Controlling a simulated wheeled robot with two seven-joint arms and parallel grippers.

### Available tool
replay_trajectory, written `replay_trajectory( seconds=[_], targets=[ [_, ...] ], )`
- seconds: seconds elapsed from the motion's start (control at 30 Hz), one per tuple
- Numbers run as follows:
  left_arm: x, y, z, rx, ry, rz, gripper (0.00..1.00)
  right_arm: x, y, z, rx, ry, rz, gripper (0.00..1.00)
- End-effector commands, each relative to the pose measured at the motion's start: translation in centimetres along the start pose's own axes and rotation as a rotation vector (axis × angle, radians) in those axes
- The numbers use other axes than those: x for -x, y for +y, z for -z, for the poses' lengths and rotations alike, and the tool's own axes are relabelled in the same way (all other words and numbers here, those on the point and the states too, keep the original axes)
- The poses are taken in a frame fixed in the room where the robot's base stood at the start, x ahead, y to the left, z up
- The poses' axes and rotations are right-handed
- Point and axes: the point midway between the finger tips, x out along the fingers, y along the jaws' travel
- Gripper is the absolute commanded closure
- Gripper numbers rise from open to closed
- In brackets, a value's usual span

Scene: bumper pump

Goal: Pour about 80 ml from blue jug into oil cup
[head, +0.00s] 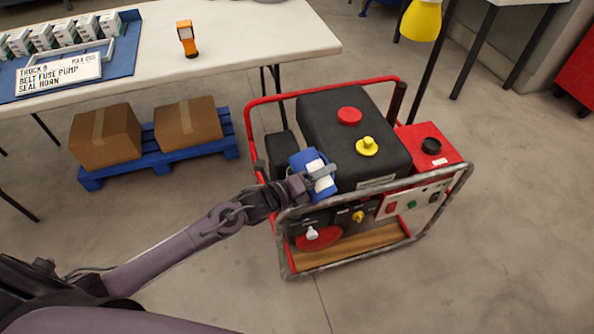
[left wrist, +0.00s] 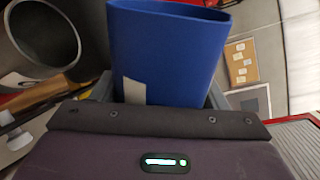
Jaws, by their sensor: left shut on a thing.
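The blue jug (head: 305,159) has a white label and is held at the near left corner of the red-framed pump machine. My left gripper (head: 319,179) is shut on the jug. In the left wrist view the jug (left wrist: 170,55) fills the middle, its open rim at the top; its contents are hidden. A grey, round, open-topped vessel (left wrist: 74,60) shows left of the jug there, apart from it; I cannot tell whether it is the oil cup. No cup is clearly made out in the head view. My right gripper is not in view.
The machine has a black tank with a red cap (head: 349,116) and yellow cap (head: 367,146), and a red box (head: 428,147) with a black cap. Its tube frame (head: 440,195) surrounds it. A table (head: 240,35) stands behind; boxes on a blue pallet (head: 158,163) lie below.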

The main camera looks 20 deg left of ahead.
Motion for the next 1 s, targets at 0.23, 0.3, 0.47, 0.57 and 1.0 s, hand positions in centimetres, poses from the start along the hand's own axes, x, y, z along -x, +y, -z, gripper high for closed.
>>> replay_trajectory(
  seconds=[0.23, 0.3, 0.47, 0.57, 1.0],
  targets=[
    [-0.01, 0.02, -0.06, 0.039, 0.005, 0.001, 0.62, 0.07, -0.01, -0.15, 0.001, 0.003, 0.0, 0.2],
    [-0.01, 0.05, -0.07, 0.048, 0.006, 0.001, 0.62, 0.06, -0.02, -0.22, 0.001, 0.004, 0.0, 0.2],
    [-0.02, 0.09, -0.06, 0.065, 0.009, 0.001, 0.62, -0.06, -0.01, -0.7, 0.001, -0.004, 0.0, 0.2],
    [-0.03, 0.1, -0.03, 0.073, 0.01, 0.001, 0.62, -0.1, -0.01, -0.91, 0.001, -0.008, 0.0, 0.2],
    [-0.05, 0.19, -0.02, 0.117, 0.017, 0.001, 0.62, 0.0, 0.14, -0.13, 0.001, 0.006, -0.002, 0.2]
  ],
)
